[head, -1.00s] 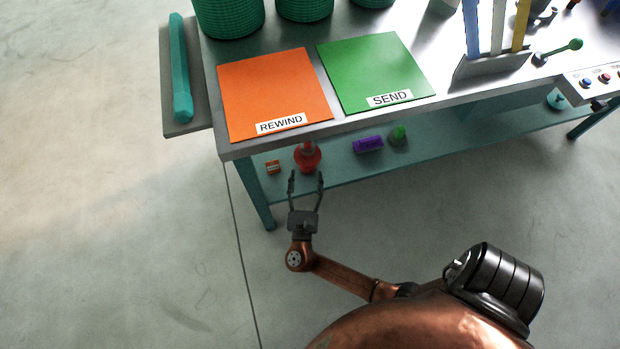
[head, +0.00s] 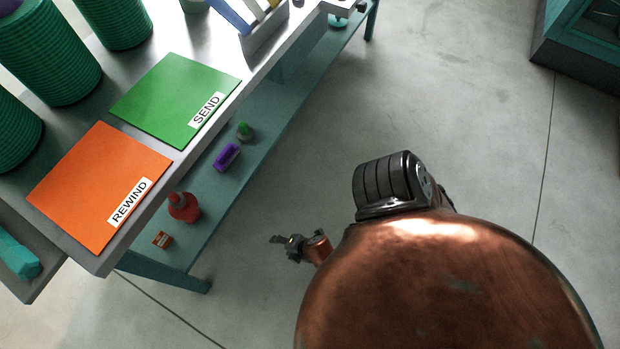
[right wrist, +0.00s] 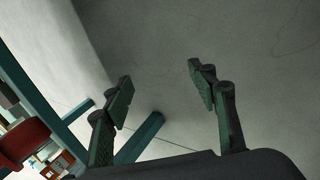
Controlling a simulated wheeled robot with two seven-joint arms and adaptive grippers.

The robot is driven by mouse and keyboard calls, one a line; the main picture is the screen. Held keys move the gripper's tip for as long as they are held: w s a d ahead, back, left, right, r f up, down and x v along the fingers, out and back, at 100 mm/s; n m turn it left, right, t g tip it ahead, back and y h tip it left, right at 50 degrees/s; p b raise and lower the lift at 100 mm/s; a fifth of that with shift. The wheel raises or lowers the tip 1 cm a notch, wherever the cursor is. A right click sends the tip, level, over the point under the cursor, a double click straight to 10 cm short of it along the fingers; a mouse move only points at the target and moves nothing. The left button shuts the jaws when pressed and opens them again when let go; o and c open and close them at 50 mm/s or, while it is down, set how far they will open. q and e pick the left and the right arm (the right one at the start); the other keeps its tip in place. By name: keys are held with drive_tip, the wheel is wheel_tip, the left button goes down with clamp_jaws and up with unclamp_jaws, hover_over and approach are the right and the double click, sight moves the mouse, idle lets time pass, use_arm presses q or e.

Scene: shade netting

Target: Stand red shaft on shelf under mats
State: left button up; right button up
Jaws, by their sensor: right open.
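A red object with a wide round body and a narrower top, which I take for the red shaft (head: 183,207), stands on the lower shelf (head: 215,196) below the orange REWIND mat (head: 98,186). It looks upright and apart from my gripper. The green SEND mat (head: 175,98) lies beside the orange one on the tabletop. My right gripper (head: 276,240) is off the shelf's front edge, over the floor. In the right wrist view its fingers (right wrist: 160,84) are spread with nothing between them. A red rounded thing (right wrist: 24,140) shows at that view's left edge. My left gripper is out of view.
On the shelf are a small orange box (head: 162,240), a purple item (head: 227,157) and a green-topped item (head: 245,131). Green rolls (head: 45,50) stand on the table. A table leg (head: 170,272) stands near the shelf's end. Open floor lies to the right.

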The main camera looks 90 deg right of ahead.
drive_tip(key=s+a+r+m+t+y, duration=0.1)
drive_tip(key=s+a+r+m+y, duration=0.4)
drive_tip(key=s+a+m, duration=0.5)
drive_tip(key=shift+s+a+r+m+y, duration=0.15)
drive_tip(key=shift+a+r+m+y, duration=0.1)
drive_tip(key=shift+a+m+y, duration=0.3)
drive_tip(key=shift+a, duration=0.1)
